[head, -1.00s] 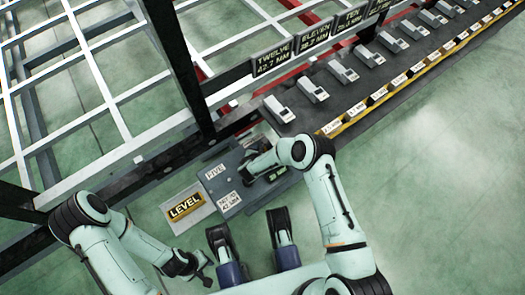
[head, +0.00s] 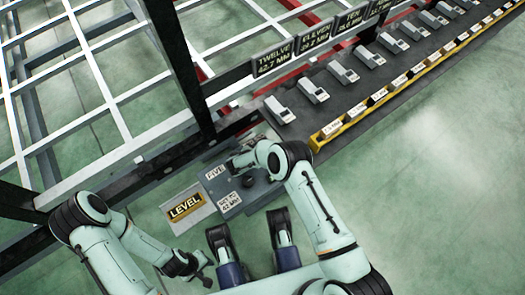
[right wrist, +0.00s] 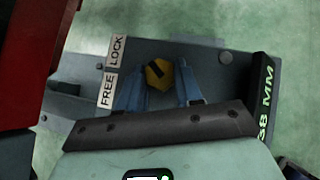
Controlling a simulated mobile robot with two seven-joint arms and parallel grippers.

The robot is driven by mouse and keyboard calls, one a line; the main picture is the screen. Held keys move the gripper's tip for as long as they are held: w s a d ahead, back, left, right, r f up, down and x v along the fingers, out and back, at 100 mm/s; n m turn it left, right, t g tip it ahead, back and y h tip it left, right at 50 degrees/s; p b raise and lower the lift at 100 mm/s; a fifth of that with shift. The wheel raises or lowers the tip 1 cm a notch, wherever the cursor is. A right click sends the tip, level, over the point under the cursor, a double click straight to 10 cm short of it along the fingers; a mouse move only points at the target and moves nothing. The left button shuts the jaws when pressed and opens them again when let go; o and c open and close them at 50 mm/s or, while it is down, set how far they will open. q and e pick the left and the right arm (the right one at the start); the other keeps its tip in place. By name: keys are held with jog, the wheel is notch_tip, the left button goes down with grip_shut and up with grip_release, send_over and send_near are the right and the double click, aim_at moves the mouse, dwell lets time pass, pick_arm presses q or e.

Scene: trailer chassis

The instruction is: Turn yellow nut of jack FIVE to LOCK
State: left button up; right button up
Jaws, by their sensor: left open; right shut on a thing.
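The jack labelled FIVE (head: 222,186) is a grey box by the dark frame in the head view. In the right wrist view its yellow hexagonal nut (right wrist: 158,75) carries a black mark. FREE (right wrist: 107,90) and LOCK (right wrist: 117,50) labels stand left of the nut. The blue fingers of my right gripper (right wrist: 161,88) are either side of the nut, shut on it. In the head view my right arm covers the nut. My left gripper (head: 202,277) is open and empty, low over the floor, apart from the jack.
A LEVEL sign (head: 185,207) lies left of the jack. A "38 MM" display (right wrist: 265,103) is at right in the wrist view. A dark rail with several grey blocks (head: 312,90) runs to the upper right. The floor at right is clear.

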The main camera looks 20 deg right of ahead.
jog(key=shift+m+g, duration=0.3)
jog(key=shift+m, duration=0.1)
jog(key=o, duration=1)
jog(key=shift+o, duration=0.2)
pick_arm(q)
jog(key=w+d+r+t+p, duration=0.1)
jog(key=w+r+t+p, duration=0.1)
jog(key=w+r+p, duration=0.2)
jog(key=w, duration=0.3)
jog(key=shift+w+r+m+t, duration=0.2)
jog(key=shift+w+m+t, duration=0.1)
jog(key=shift+t, duration=0.1)
pick_arm(e)
jog(key=v, duration=1.3)
jog(key=shift+a, duration=0.35)
